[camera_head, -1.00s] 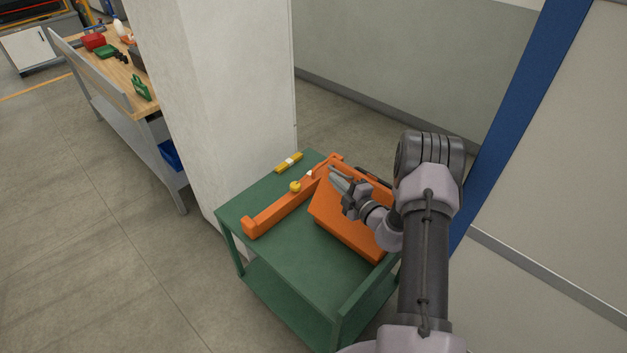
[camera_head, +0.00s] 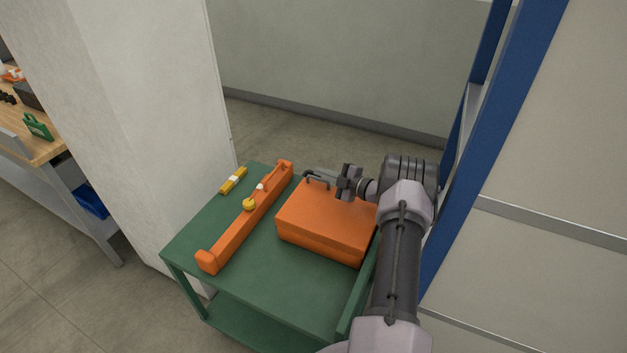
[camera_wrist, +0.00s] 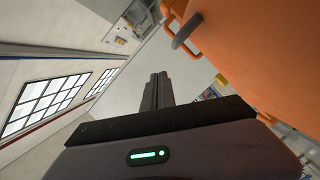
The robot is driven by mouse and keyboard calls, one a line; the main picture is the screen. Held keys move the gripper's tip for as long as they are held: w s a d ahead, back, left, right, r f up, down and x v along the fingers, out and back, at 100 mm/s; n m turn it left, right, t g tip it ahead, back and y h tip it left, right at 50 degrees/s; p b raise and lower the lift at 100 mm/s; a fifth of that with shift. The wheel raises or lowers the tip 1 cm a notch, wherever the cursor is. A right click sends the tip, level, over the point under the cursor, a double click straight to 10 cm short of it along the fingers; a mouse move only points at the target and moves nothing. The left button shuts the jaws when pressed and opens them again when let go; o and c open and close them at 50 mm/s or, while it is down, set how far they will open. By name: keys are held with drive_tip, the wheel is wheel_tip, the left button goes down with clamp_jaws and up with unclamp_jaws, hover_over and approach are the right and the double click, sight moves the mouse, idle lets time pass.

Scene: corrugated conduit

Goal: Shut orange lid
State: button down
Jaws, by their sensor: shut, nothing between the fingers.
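The orange case (camera_head: 318,245) sits on the right part of a green cart top. Its orange lid (camera_head: 325,212) lies down over the base, with a seam along the near side; I cannot see whether the far edge is flush. A dark handle (camera_head: 314,178) is at the far edge. My gripper (camera_head: 325,173) is above the far edge, beside the handle, its fingers together and empty. In the wrist view, the closed fingers (camera_wrist: 157,92) point away from me, apart from the orange surface (camera_wrist: 265,50) and dark handle (camera_wrist: 187,31) at the upper right.
An orange long bar-shaped tool (camera_head: 235,233) with a yellow knob (camera_head: 249,204) lies left of the case. A yellow item (camera_head: 233,180) lies beyond it. A pale pillar (camera_head: 150,120) stands left of the green cart (camera_head: 185,240), and a blue post (camera_head: 475,150) rises at right.

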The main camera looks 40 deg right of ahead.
drive_tip(key=shift+w+d+f+b, duration=0.15)
drive_tip(key=shift+d+f+b, duration=0.2)
drive_tip(key=shift+f+b, duration=0.25)
drive_tip(key=shift+w+d+f+b, duration=0.1)
drive_tip(key=shift+d+f+b, duration=0.2)
drive_tip(key=shift+f+b, duration=0.3)
drive_tip(key=shift+w+d+f+b, duration=0.15)
drive_tip(key=shift+d+f+b, duration=0.2)
drive_tip(key=shift+f+b, duration=0.25)
